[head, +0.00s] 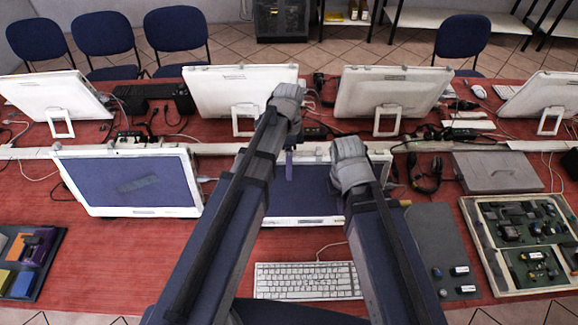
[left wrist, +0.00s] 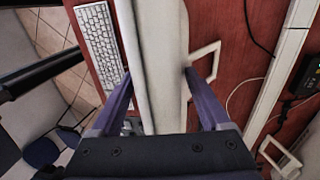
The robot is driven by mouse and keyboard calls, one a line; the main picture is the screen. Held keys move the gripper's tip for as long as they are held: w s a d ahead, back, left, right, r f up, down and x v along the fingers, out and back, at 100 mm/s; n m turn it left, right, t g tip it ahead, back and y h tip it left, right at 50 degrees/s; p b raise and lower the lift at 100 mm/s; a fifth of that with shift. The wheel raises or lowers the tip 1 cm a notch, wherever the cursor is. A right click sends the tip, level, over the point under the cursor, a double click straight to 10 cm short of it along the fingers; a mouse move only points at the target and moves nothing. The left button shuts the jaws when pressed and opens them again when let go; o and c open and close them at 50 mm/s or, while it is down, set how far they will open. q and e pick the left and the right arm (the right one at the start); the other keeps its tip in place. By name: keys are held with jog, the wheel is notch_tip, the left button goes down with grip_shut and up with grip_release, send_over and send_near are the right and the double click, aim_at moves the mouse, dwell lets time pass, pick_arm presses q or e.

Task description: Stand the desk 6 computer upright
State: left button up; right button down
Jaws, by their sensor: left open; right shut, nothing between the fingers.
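A white all-in-one computer (head: 308,220) with a dark blue screen stands in the middle of the front row, partly hidden behind my arms. No desk number is legible. Its screen faces me, and it looks upright with a slight lean. In the left wrist view its white edge (left wrist: 162,60) runs between the purple fingers of my left gripper (left wrist: 158,76), with its loop stand (left wrist: 205,62) on the right. My left gripper (head: 289,165) is open astride the top edge; contact is unclear. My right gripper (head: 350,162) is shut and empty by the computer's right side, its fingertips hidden.
A white keyboard (head: 307,280) lies in front of the computer. Another computer (head: 125,211) stands to the left. A grey mat (head: 440,240) with small parts and a parts tray (head: 480,250) are at the right. Cables and a headset (head: 425,175) lie behind.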

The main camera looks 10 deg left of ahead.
pick_arm(q)
jog(key=shift+c, duration=0.2)
grip_shut()
dwell(0.4)
dwell(0.8)
